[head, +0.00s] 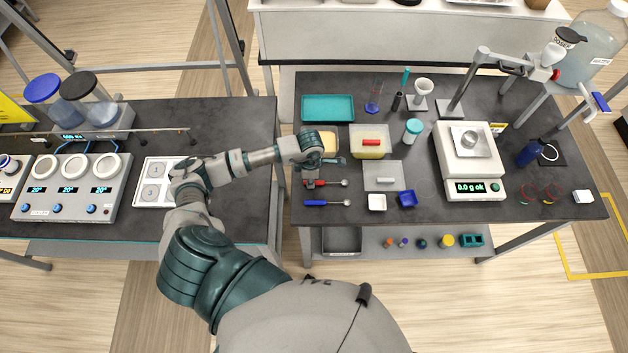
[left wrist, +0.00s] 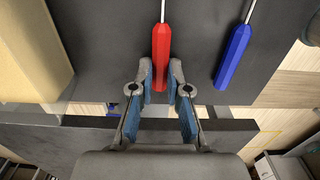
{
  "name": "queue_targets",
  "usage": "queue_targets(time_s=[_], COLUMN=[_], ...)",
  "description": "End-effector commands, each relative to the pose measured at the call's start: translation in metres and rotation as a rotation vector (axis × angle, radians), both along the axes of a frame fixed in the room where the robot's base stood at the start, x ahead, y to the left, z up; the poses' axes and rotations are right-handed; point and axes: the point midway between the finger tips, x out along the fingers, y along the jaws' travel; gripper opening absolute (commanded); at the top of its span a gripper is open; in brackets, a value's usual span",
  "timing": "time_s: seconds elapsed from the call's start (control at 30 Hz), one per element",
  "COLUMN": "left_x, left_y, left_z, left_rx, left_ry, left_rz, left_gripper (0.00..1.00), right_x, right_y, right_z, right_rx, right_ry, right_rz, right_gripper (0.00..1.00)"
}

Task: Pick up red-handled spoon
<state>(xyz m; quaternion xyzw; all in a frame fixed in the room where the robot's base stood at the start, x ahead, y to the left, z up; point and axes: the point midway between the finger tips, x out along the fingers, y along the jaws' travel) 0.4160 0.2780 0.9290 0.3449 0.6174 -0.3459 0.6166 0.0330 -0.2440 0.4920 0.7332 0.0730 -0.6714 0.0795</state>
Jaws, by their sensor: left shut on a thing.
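The red-handled spoon (head: 326,183) lies on the dark table at the left part of the right bench, its bowl end pointing right in the head view. In the left wrist view its red handle (left wrist: 161,58) runs down between my fingers. My left gripper (head: 311,181) is at the handle's left end; in the left wrist view the gripper (left wrist: 159,88) is shut on the handle's end. Whether the spoon is clear of the tabletop I cannot tell. My right gripper is not in view.
A blue-handled spoon (head: 326,203) lies close by, parallel to the red one; it also shows in the left wrist view (left wrist: 234,55). Small white (head: 377,202) and blue (head: 407,198) dishes stand to the right.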

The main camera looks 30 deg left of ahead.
Motion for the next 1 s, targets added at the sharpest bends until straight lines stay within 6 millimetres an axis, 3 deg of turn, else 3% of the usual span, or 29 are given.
queue_targets(time_s=[0.33, 0.8, 1.0], left_x=[-0.002, -0.083, -0.103], left_y=[-0.004, -0.091, -0.112], left_z=[0.034, 0.043, 0.047], left_rx=[-0.001, -0.003, -0.002], left_ry=[-0.003, -0.002, -0.001], left_rz=[-0.004, -0.006, -0.002], left_gripper=[0.0, 0.0, 0.0], right_x=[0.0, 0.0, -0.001], right_y=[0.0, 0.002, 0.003], right_z=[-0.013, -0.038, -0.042], right_rx=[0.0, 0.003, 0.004], right_ry=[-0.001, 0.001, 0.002], right_rz=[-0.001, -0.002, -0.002], right_gripper=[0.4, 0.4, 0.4])
